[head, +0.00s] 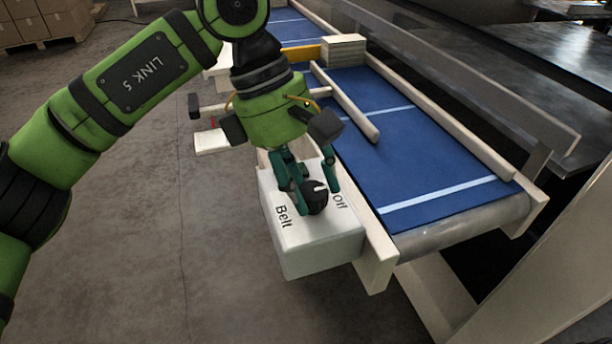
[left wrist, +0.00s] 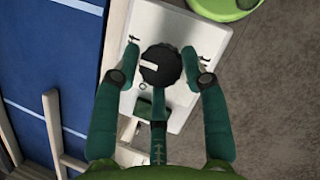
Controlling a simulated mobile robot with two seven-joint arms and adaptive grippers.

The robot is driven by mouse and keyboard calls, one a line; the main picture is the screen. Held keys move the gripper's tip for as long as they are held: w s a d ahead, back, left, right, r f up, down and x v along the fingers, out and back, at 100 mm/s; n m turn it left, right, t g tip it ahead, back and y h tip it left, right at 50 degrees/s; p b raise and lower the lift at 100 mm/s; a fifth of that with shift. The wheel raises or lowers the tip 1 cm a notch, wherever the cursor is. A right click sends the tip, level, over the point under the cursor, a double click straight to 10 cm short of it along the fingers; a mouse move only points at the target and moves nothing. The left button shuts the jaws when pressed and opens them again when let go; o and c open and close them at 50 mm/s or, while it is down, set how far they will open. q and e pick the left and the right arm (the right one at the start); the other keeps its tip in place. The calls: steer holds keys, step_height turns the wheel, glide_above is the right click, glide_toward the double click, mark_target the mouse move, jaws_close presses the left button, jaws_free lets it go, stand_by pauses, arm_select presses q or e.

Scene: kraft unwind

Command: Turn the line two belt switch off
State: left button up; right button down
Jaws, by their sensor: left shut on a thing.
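The belt switch is a black round knob (head: 315,197) with a white pointer mark, on a white box (head: 317,241) lettered "Belt" and "Off". The box sits beside the near end of the blue conveyor belt (head: 400,140). My left gripper (head: 309,190) is over the box, with its fingers on both sides of the knob, shut on it. In the left wrist view the knob (left wrist: 162,66) lies between the two fingertips, and its white mark points left. The lettering there is partly hidden by the fingers. My right gripper is not in view.
Wooden guide rails (head: 345,104) run along the belt. A small white box (head: 212,142) stands farther back on the left side. Stacked cartons (head: 45,20) are far left. The concrete floor at left is clear.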

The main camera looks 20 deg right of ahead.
arm_select(q)
steer(key=shift+s+d+r, duration=0.1)
steer(key=shift+s+r, duration=0.05)
steer(key=o, duration=1.1)
steer(key=shift+s+d, duration=0.1)
steer(key=shift+s, duration=0.05)
steer(key=shift+w+a+r, duration=0.2)
steer(key=shift+w, duration=0.05)
steer(key=v, duration=1.1)
steer(key=shift+s+r, duration=0.2)
steer(key=shift+r, duration=0.1)
steer(key=shift+d, duration=0.1)
